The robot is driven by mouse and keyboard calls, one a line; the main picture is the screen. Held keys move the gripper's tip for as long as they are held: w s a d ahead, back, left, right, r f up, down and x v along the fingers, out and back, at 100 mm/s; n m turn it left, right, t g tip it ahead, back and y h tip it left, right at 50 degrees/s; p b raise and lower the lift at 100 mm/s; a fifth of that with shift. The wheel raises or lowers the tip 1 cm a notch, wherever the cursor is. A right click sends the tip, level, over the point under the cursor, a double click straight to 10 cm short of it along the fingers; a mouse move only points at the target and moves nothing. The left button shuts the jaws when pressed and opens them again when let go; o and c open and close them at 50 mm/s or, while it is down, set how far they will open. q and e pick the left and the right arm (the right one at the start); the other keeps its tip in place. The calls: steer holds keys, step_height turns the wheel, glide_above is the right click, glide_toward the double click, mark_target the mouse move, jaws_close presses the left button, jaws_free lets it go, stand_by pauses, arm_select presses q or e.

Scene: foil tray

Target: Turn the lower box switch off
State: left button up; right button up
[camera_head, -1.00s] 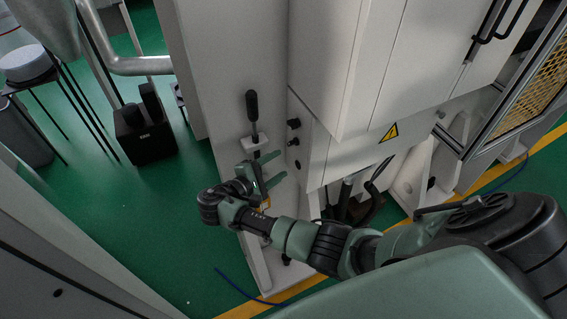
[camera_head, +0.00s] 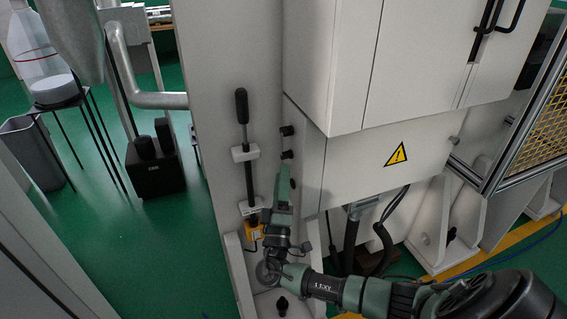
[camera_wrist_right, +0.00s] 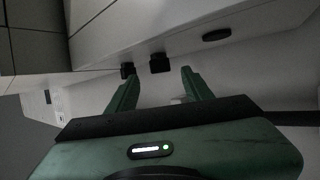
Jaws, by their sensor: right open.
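The lower box (camera_head: 360,150) is a pale cabinet with a yellow warning triangle. Two black knobs, an upper one (camera_head: 287,131) and a lower one (camera_head: 287,155), stick out at its left side; I cannot tell which is the named switch. My right gripper (camera_head: 284,172) points up just below the lower knob and may hide another fitting. In the wrist view the right gripper (camera_wrist_right: 160,74) is open and empty, its fingers pointing towards two dark knobs, a left one (camera_wrist_right: 127,70) and a right one (camera_wrist_right: 160,62). No contact is visible. My left gripper is out of view.
A black-handled lever (camera_head: 242,105) stands on the pale panel left of the knobs, close to my right gripper. A yellow part (camera_head: 252,232) sits below it. Black hoses (camera_head: 385,235) hang under the box. A dark oval (camera_wrist_right: 216,34) shows in the wrist view.

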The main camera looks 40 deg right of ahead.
mark_target(284, 158)
steer(key=p+x, duration=0.1)
steer(key=x, duration=0.4)
steer(key=shift+w+d, duration=0.1)
steer(key=shift+r, duration=0.1)
jaws_close()
